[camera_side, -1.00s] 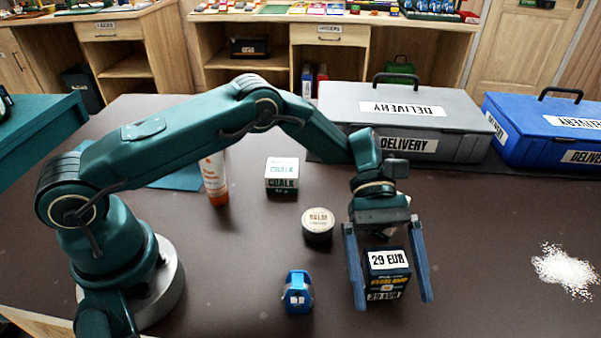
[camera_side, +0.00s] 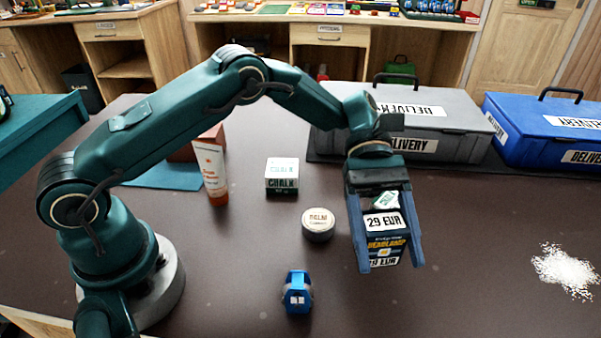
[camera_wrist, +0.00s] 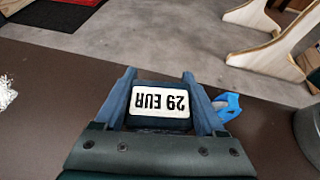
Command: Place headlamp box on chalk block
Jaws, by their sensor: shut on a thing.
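The headlamp box (camera_side: 386,241) is dark with white 29 EUR labels and yellow HEADLAMP lettering. My gripper (camera_side: 391,266) is shut on it, with one blue finger on each side. The box appears raised off the dark table. In the wrist view, the box's 29 EUR label (camera_wrist: 161,103) shows between the fingers (camera_wrist: 160,80). The chalk block (camera_side: 282,175) is a small white and dark green cube lettered CHALK. It stands on the table to the left of my gripper and farther back, with its top bare.
A round balm tin (camera_side: 318,224) stands between the chalk block and my gripper. A blue device (camera_side: 297,292) is at the front. An orange-capped tube (camera_side: 211,172) stands left of the chalk. Grey (camera_side: 440,131) and blue (camera_side: 545,130) delivery cases line the back. White powder (camera_side: 564,272) lies right.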

